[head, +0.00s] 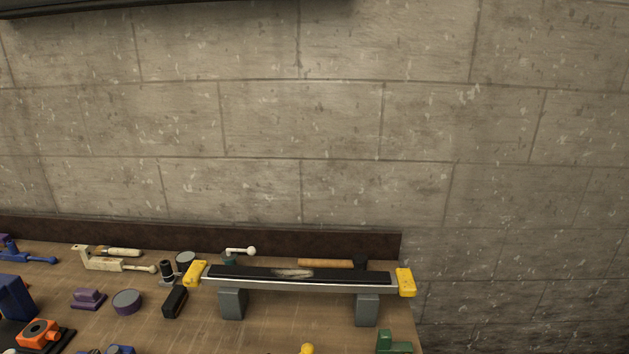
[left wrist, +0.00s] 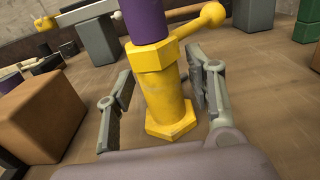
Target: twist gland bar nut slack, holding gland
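In the left wrist view a yellow gland (left wrist: 163,103) stands upright on the bench, with a hexagonal foot. A yellow hex nut (left wrist: 150,55) sits at its top, and a yellow bar with a ball end (left wrist: 211,15) sticks out to the right. A purple rod (left wrist: 145,18) rises out of the nut. My left gripper (left wrist: 158,76) is open, with one finger on each side of the gland and small gaps showing. In the head view only a yellow ball (head: 307,348) shows at the bottom edge, possibly the bar's end. My right gripper is in neither view.
A long dark-topped bar with yellow ends (head: 340,287) rests on grey blocks behind. A brown block (left wrist: 42,115) stands left of the gland. Several tools and an orange part (head: 38,333) lie at the left of the bench. A stone wall (head: 330,120) closes the back.

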